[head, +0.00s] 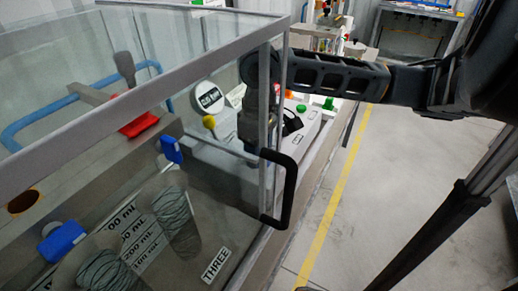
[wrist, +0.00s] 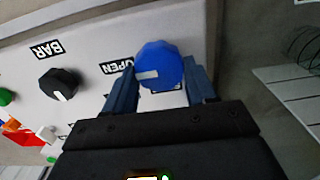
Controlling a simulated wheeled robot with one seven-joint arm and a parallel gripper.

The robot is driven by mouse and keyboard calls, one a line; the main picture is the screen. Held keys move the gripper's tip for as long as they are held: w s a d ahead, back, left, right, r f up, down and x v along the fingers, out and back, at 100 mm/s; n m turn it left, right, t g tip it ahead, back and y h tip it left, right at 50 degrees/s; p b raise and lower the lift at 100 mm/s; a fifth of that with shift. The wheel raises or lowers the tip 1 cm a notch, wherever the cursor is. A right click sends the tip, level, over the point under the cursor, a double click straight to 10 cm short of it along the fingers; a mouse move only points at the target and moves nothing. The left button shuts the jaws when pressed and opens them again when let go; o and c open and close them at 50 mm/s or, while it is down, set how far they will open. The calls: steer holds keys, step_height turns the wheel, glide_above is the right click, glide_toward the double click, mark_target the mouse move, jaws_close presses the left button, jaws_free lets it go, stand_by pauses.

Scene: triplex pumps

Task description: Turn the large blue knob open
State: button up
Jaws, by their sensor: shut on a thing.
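The large blue knob (wrist: 158,64) is on the light panel (wrist: 90,28) in the wrist view. Its white pointer mark points left, toward the OPEN label (wrist: 117,66). My gripper (wrist: 160,80) has one finger on each side of the knob and is shut on it. In the head view my gripper (head: 256,125) is down at the white control box, partly behind the glass case's frame, and the blue knob cannot be made out there.
A glass case (head: 240,45) with a black handle (head: 280,190) stands close to my arm in the head view. The floor to the right (head: 385,190) is clear.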

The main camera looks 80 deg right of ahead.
steer(key=o, duration=1)
steer(key=shift+o, duration=0.2)
step_height(320, 180, up, 8)
steer(key=shift+f, duration=0.1)
